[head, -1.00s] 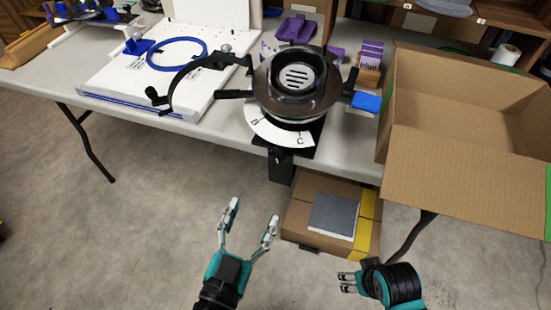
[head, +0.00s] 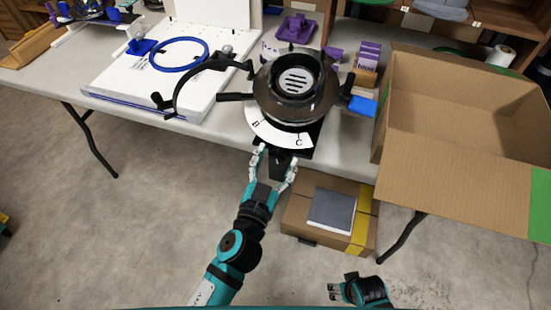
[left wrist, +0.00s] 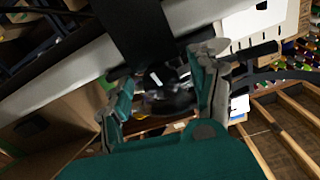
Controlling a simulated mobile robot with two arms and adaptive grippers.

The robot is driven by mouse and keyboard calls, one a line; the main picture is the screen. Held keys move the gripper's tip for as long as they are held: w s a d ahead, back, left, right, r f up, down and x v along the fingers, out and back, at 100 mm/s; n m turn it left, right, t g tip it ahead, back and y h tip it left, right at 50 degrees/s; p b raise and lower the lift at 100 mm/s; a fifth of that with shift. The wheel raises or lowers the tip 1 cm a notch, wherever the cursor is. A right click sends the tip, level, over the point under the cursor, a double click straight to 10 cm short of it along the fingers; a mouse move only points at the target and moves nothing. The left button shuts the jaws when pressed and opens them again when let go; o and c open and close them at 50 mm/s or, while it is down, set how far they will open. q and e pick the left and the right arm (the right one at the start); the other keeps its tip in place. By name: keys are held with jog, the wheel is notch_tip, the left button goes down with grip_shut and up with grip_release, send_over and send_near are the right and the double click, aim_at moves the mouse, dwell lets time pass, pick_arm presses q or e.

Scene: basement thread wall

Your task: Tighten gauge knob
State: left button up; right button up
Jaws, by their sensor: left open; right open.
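The gauge is a dark round device (head: 292,95) with a white lettered dial plate (head: 280,137), clamped at the table's front edge. A black bracket (head: 283,158) hangs below it. In the left wrist view, a dark round knob (left wrist: 170,98) shows between my fingers, under the black bracket strip (left wrist: 145,30); I take it for the gauge knob. My left gripper (head: 275,160) is open at the bracket, one finger on each side. Contact with the knob cannot be told. In the head view the knob is hidden. My right gripper (head: 335,291) is open and empty, low over the floor.
A large open cardboard box (head: 450,160) stands on the table at the right. A closed carton (head: 300,215) with a grey pad (head: 332,210) lies below the gauge. A white board (head: 125,95) with a blue ring (head: 178,54) lies at the left.

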pick_arm(q)
jog(key=c, duration=1.2)
jog(key=shift+o, duration=0.2)
jog(key=shift+m, duration=0.8)
jog(key=o, duration=1.2)
jog(key=shift+c, duration=0.2)
jog(key=shift+s+a, duration=0.1)
jog(key=shift+s, duration=0.05)
jog(key=v, duration=1.1)
jog(key=shift+s, duration=0.3)
jog(key=shift+a, duration=0.1)
